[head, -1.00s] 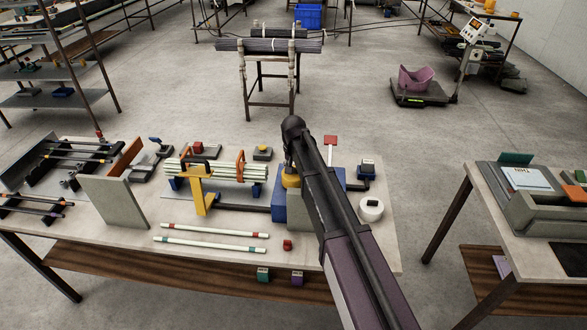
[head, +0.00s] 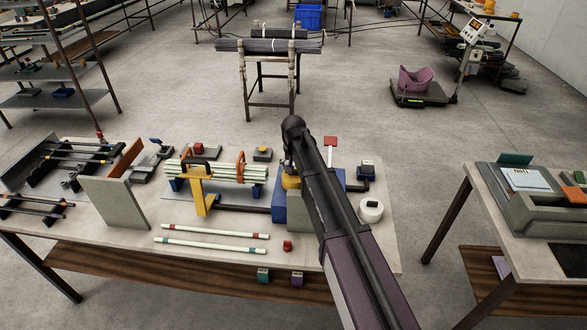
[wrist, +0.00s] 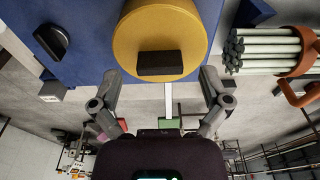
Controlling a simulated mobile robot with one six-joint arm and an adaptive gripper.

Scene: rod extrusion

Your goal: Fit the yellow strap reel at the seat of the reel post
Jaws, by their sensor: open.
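The yellow strap reel (wrist: 165,22) is a large yellow disc with a dark block (wrist: 160,64) across its near face, seen close up in the wrist view. It lies against a blue surface (wrist: 90,62). In the head view the reel (head: 291,182) shows partly behind my arm, at the blue unit on the table. My gripper (wrist: 160,84) is open, with its fingers apart on either side of the dark block and nothing clasped between them. What is behind the reel is hidden, so I cannot tell whether it is on the post's seat.
A bundle of pale rods (head: 222,170) in a cradle with orange handles is left of the reel. A yellow bracket (head: 200,194) stands in front of it. A white roll (head: 371,210) is at right. Two loose rods (head: 212,245) and a red piece (head: 287,245) lie in front.

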